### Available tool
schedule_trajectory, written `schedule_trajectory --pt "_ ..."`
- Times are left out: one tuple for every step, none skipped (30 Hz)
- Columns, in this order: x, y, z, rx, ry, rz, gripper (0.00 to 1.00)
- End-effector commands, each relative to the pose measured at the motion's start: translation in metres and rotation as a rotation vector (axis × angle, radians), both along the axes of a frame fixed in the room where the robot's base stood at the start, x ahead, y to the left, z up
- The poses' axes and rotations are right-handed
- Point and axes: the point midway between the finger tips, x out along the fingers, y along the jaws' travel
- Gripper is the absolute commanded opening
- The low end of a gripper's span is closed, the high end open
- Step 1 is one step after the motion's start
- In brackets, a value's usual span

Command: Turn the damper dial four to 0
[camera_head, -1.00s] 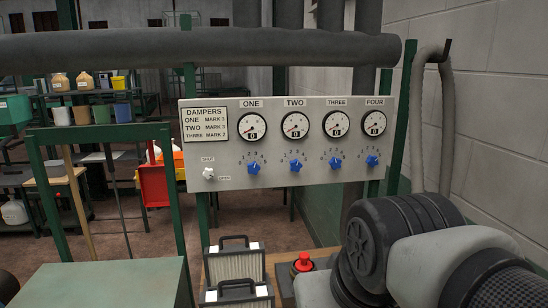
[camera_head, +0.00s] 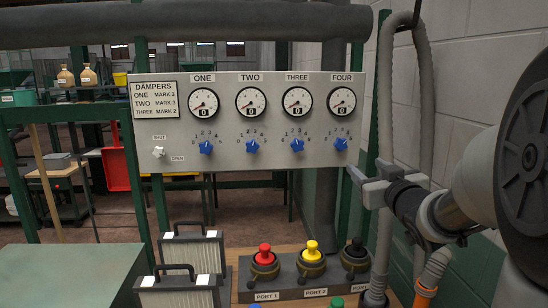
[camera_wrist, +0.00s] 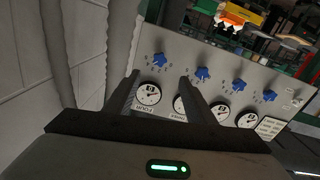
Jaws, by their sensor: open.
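The blue damper dial four (camera_head: 340,144) is at the right end of the grey panel, under the label FOUR and a round gauge (camera_head: 341,101) whose window seems to read 0. The dial's pointer direction is too small to tell. My gripper (camera_head: 364,177) is open and empty, just below and right of dial four in the head view. In the wrist view the panel is upside down. There dial four (camera_wrist: 160,60) shows between and just beyond the two spread fingertips (camera_wrist: 159,77), apart from them.
Blue dials one (camera_head: 206,147), two (camera_head: 252,146) and three (camera_head: 297,145) sit left on the panel (camera_head: 225,165). A white start knob (camera_head: 158,152) is at its left. Port caps in red (camera_head: 264,254), yellow (camera_head: 312,252) and black (camera_head: 356,250) stand below. A grey hose (camera_head: 388,110) hangs at right.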

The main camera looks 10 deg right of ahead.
Motion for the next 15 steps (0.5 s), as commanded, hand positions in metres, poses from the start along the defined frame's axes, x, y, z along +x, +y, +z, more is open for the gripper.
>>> schedule_trajectory --pt "0.004 0.0 0.0 0.0 -0.005 0.006 0.5" --pt "0.007 0.0 0.0 -0.001 -0.006 0.008 0.5" --pt "0.012 0.001 0.001 -0.001 -0.008 0.009 0.5" --pt "0.016 0.001 0.001 -0.002 -0.007 0.009 0.5" --pt "0.021 0.001 0.001 -0.002 -0.006 0.009 0.5" --pt "0.029 0.0 0.001 -0.001 -0.006 0.008 0.5" --pt "0.035 0.0 0.001 -0.001 -0.005 0.007 0.5" --pt "0.041 0.0 0.001 -0.002 -0.005 0.008 0.5" --pt "0.051 0.001 0.001 -0.001 -0.005 0.008 0.5" --pt "0.057 0.001 0.001 0.0 -0.006 0.008 0.5" --pt "0.064 0.001 0.001 0.0 -0.005 0.008 0.5" --pt "0.073 0.001 0.001 -0.001 -0.005 0.008 0.5" --pt "0.079 0.001 0.001 -0.001 -0.005 0.008 0.5" --pt "0.086 0.001 0.001 -0.001 -0.005 0.007 0.5" --pt "0.095 0.0 0.001 -0.001 -0.006 0.006 0.5"
